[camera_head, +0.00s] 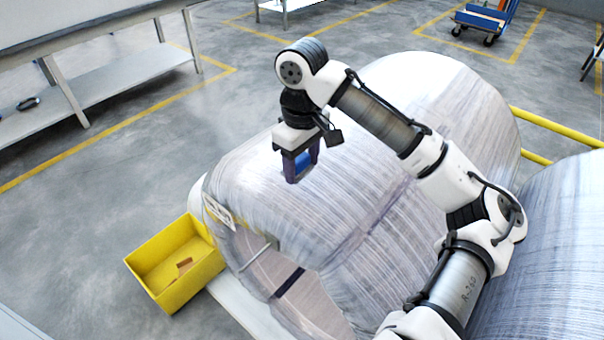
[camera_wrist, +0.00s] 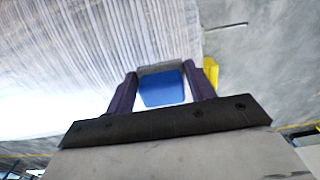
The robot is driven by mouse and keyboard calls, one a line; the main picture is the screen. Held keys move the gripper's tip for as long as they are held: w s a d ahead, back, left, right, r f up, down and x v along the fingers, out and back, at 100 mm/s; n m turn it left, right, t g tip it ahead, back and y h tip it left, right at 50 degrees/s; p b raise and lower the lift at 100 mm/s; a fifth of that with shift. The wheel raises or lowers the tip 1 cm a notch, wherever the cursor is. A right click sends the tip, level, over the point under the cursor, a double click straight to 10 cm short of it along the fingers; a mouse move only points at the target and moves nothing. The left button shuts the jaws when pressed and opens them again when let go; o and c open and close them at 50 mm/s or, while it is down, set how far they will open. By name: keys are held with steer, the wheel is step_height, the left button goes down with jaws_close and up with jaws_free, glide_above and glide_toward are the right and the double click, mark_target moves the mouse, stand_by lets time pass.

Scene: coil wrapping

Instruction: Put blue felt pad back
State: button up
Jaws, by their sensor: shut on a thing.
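My gripper (camera_head: 297,166) is shut on the blue felt pad (camera_head: 304,161) and holds it above the front end of the large wrapped coil (camera_head: 400,230). In the wrist view the pad (camera_wrist: 162,88) shows as a blue block between the two dark fingers of my gripper (camera_wrist: 160,85). The pad's far side is hidden by the fingers in the head view. A yellow bin (camera_head: 148,247) stands on the floor side of the coil, below and left of my gripper. A small brown piece (camera_head: 184,264) lies in it.
A second wrapped coil (camera_head: 555,250) is at the right. A grey workbench with a lower shelf (camera_head: 110,85) stands at the upper left. The floor at the left is mostly clear.

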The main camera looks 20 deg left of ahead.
mark_target(302, 170)
steer(key=shift+f, duration=1.9)
steer(key=shift+f, duration=0.15)
steer(key=o, duration=1)
step_height(302, 170, up, 12)
steer(key=shift+r+b, duration=0.2)
steer(key=shift+b, duration=0.15)
